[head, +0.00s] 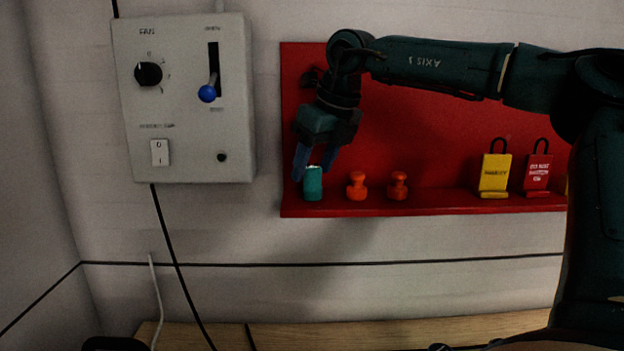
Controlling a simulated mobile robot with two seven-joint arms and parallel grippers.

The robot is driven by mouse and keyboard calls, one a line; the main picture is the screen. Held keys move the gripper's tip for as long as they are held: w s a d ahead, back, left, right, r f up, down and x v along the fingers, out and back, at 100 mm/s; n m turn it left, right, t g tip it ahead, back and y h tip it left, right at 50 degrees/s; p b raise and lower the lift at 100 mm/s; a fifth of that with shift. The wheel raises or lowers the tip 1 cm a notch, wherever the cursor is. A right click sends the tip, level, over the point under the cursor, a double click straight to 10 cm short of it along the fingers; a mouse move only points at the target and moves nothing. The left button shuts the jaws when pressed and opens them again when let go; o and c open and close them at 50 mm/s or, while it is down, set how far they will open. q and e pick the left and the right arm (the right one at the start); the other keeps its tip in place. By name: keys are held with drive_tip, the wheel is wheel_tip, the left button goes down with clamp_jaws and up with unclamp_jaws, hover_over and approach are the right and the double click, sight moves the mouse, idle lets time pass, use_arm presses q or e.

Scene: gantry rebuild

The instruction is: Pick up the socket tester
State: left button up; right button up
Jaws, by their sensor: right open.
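A teal, upright, cylinder-like object (313,184) with a pale top stands at the left end of the red shelf. It may be the socket tester, but I cannot tell for sure from its look. My right gripper (315,168) points down over it, with its blue fingers open. One finger is at the object's upper left and the other at its upper right. I cannot tell whether they touch it. My left gripper is not in view.
Two orange knob-shaped pieces (357,186) (398,186) stand right of the teal object. A yellow padlock (495,173) and a red padlock (538,172) are farther right on the red board (440,202). A grey control box (187,110) hangs at left, above a wooden surface (300,335).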

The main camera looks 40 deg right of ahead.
drive_tip(key=shift+f, duration=0.15)
drive_tip(key=c, duration=1)
drive_tip(key=shift+c, duration=0.3)
